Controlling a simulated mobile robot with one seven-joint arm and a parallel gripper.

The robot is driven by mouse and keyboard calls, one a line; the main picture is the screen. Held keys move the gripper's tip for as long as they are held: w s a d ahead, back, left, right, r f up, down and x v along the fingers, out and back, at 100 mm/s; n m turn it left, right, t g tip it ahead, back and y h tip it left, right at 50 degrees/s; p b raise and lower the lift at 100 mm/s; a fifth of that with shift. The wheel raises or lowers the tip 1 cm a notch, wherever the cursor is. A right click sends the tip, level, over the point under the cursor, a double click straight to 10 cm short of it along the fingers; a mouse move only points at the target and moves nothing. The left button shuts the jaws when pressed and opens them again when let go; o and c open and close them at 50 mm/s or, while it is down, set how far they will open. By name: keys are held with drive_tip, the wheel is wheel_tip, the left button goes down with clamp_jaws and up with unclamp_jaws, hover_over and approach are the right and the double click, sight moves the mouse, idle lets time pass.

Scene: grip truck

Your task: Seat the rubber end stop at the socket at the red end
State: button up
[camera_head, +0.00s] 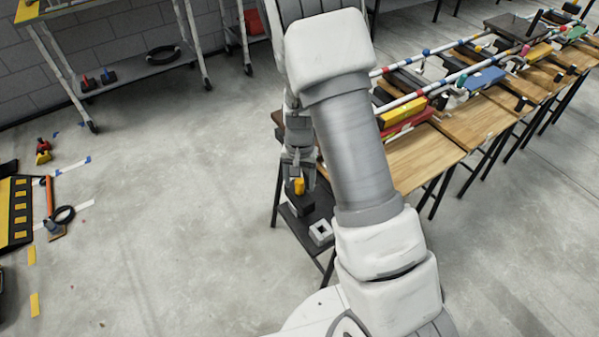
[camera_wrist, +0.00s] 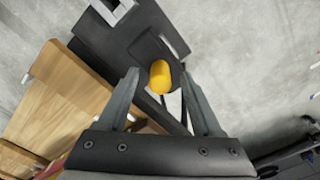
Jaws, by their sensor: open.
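A yellow rounded knob (camera_head: 299,186) stands up from a black block (camera_head: 300,204) on a small dark stand; this looks like the rubber end stop. My gripper (camera_head: 298,168) is right above the knob, pointing down. In the wrist view my gripper (camera_wrist: 158,78) is open, with the yellow knob (camera_wrist: 160,77) between its two fingertips in the picture. A gap shows on each side, so the knob is not gripped. I cannot make out the socket at the red end; my arm hides part of the long rails (camera_head: 445,80).
A pale square block with a hole (camera_head: 320,232) lies on the small dark stand (camera_head: 316,212). Wooden tables (camera_head: 422,158) carry the striped rails and coloured blocks at the right. A wheeled shelf (camera_head: 140,72) stands at the back left.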

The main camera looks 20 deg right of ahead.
drive_tip(key=shift+f, duration=0.25)
drive_tip(key=c, duration=1.1)
